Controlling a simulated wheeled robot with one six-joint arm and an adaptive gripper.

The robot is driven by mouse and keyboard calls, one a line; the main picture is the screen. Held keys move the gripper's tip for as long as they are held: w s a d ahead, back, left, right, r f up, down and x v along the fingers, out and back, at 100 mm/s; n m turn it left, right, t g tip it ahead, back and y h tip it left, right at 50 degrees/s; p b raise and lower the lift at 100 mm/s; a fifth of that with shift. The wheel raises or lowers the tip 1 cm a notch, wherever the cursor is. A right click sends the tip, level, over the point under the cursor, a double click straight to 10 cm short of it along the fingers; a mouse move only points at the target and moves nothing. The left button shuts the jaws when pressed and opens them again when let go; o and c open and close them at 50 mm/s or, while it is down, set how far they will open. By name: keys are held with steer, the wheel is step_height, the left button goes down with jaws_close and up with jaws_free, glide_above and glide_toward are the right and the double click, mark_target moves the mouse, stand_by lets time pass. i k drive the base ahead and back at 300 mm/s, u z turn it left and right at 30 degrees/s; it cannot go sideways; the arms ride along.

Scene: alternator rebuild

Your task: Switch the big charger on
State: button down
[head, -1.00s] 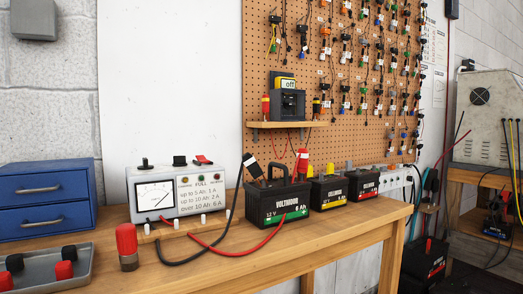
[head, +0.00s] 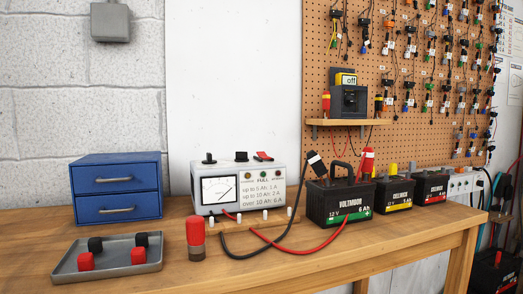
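A white charger box (head: 238,187) with a dial meter (head: 219,189) stands on the bench. Its label lists charging currents by Ah. On its top are a black knob (head: 209,159), a black block-like control (head: 241,157) and a red switch (head: 264,156), whose position I cannot tell. A black and a red lead run from its front toward the Voltmoor battery (head: 340,203), with a black and a red clamp at the terminals. A smaller dark unit (head: 348,99) on the wall shelf carries a yellow-framed sign reading "off". My gripper is not in view.
A grey tray (head: 108,262) with red and black caps lies front left, before a blue drawer box (head: 116,190). A red-topped cylinder (head: 195,238) stands before the charger. Two more batteries (head: 393,193) (head: 430,187) stand right. The front of the bench (head: 300,268) is mostly clear.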

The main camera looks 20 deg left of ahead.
mark_target(263, 155)
steer(key=k, duration=0.6)
steer(key=u, duration=1.1)
steer(key=i, duration=0.4)
steer(key=u, duration=0.05)
